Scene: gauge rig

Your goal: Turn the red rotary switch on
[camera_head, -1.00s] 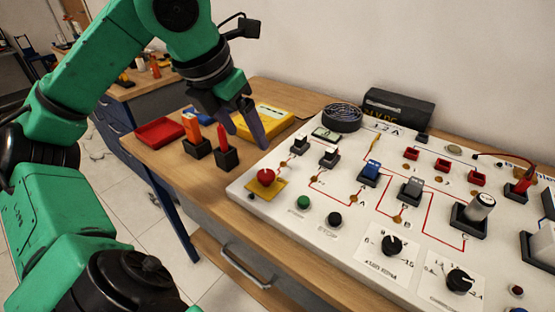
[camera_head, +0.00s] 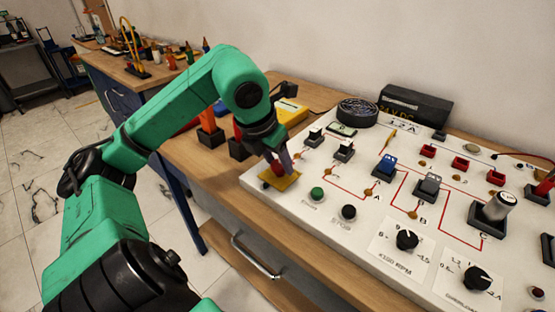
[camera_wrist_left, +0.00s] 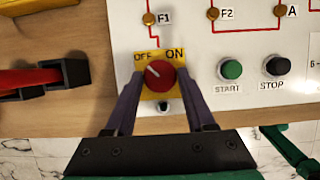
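The red rotary switch (camera_wrist_left: 160,75) sits on a yellow plate (camera_wrist_left: 146,92) marked OFF at left and ON at right. Its white pointer line slants to the upper left, toward OFF. In the head view the switch (camera_head: 277,171) is partly hidden by my left gripper (camera_head: 284,162), which points down over it at the panel's left corner. In the left wrist view my left gripper (camera_wrist_left: 161,88) is open, with one finger on each side of the red knob and small gaps visible. My right gripper is not in view.
The white panel (camera_head: 330,214) also bears a green START button (camera_head: 317,193), a black STOP button (camera_head: 349,212), toggle switches and black dials. Orange and red items in black holders (camera_head: 210,138) stand left of the panel. A black fan (camera_head: 357,111) is behind.

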